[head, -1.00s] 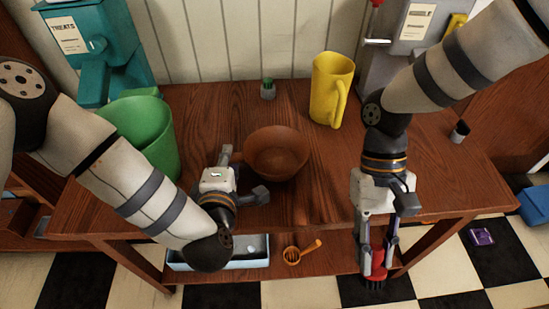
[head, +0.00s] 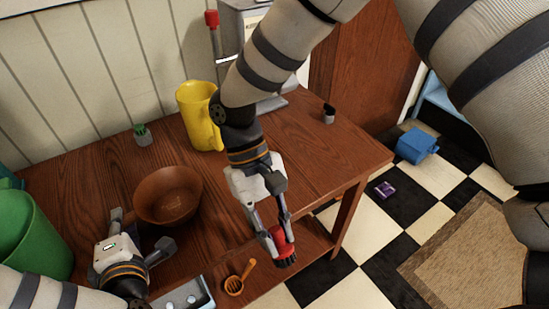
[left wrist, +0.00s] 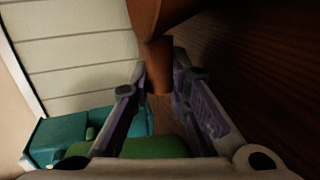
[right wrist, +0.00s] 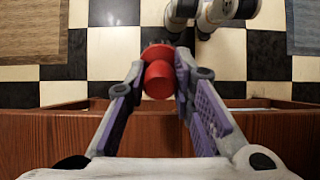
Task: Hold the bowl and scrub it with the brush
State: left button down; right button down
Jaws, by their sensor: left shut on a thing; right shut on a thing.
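A brown wooden bowl (head: 168,190) sits upright on the wooden table at left centre in the head view. My left gripper (head: 141,230) is at its near side. In the left wrist view, the left gripper (left wrist: 160,85) is shut on the brown bowl's edge (left wrist: 155,50). My right gripper (head: 270,226) is shut on a red brush (head: 283,243) with dark bristles pointing down, off the table's front edge. In the right wrist view, the red brush (right wrist: 158,80) sits between the right gripper's fingertips (right wrist: 158,72). The brush is apart from the bowl.
An orange strainer (head: 236,286) and a pale blue tray (head: 205,292) are on the lower shelf. The table's right part is mostly clear.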

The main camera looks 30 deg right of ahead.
jog(key=w+a+r+t, duration=0.3)
jog(key=w+a+r, duration=0.35)
jog(key=w, duration=0.35)
jog(key=w+a+r+t, duration=0.3)
jog(key=w+a+r, duration=0.35)
jog(key=w, duration=0.35)
jog(key=shift+w+a+f, duration=0.1)
jog(key=shift+a+f, duration=0.05)
jog(key=shift+f, duration=1.15)
jog(key=shift+w+a+f, duration=0.1)
jog(key=shift+f, duration=1.15)
